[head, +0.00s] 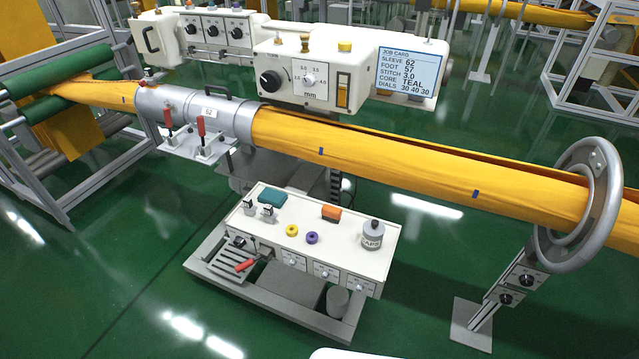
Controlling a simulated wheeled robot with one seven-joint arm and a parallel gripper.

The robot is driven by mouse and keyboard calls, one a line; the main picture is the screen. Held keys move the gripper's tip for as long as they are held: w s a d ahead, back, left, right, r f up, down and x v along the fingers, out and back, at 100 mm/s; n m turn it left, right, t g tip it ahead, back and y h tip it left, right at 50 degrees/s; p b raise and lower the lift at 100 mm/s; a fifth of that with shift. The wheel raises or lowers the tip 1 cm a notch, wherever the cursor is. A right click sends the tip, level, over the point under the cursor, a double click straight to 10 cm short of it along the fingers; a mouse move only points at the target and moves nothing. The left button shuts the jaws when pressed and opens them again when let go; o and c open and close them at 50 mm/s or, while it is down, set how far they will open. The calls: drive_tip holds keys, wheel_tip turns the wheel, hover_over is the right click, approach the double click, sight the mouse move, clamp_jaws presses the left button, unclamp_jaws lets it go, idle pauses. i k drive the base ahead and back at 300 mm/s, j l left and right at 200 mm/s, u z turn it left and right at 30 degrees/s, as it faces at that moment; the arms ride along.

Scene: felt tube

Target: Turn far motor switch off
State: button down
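A white machine head (318,75) stands behind the yellow felt tube. On its front, right of a white dial marked in mm, is a dark-framed switch (343,90) with an amber lower part. Its on or off position is too small to tell. Farther back at the left, a second white box (205,33) carries several black knobs (212,30). No readable label marks any of these as the far motor switch, so I cannot tell which it is. My gripper is not in view.
The yellow tube (400,158) runs across the view, through a grey metal sleeve (195,110) and a grey ring (606,190). A low white bench (340,245) with small parts stands in front. A job card screen (404,72) is at the machine's right. Green floor (120,290) is clear at lower left.

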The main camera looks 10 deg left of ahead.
sight(238, 242)
drive_tip(key=u, duration=1.35)
